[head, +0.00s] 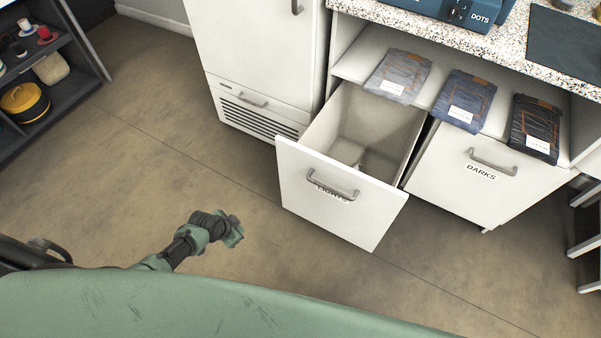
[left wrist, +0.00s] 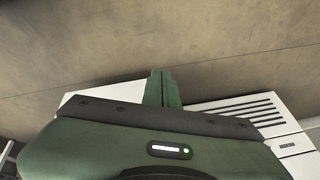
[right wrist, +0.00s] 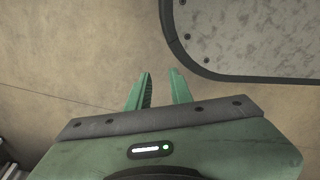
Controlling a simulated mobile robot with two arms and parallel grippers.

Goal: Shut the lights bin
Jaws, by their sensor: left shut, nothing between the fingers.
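The lights bin is a white drawer with a grey bar handle and a partly covered label on its front panel (head: 335,215). It stands pulled out of the counter, and its beige inside shows from above. My left gripper (head: 236,232) is shut and empty, left of the bin front and apart from it. In the left wrist view its fingers (left wrist: 163,75) are together, over a white panel edge. My right gripper (right wrist: 160,74) shows in the right wrist view, open and empty above bare floor; it is not visible in the head view.
The darks bin (head: 485,190) is closed at the right. Folded jeans (head: 398,75) and two darker pairs lie on the shelf above the bins. A white cabinet with a vent (head: 258,122) stands left of the open bin. Floor (head: 150,180) before them is clear.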

